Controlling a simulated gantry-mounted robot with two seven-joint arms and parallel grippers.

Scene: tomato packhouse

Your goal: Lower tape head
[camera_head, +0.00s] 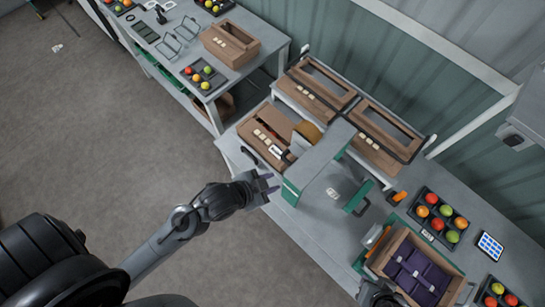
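A grey tape machine (322,160) with green side plates stands on the long bench; I take it to hold the tape head. A dark handle (249,154) shows at its left, and a green part with a dark lever (357,202) at its right. Whether the head is up or down is not clear. My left gripper (271,184) is just in front of the machine's left end, its two fingers apart with nothing between them. A dark shape at the bottom edge looks like my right gripper (378,293), beside the open box; its fingers cannot be made out.
A brown carton (245,131) lies at the machine's left side. Two more cartons (390,120) sit on a raised shelf behind. To the right are an open box with purple lining (452,292), tomato trays (418,221) and a tablet (490,246).

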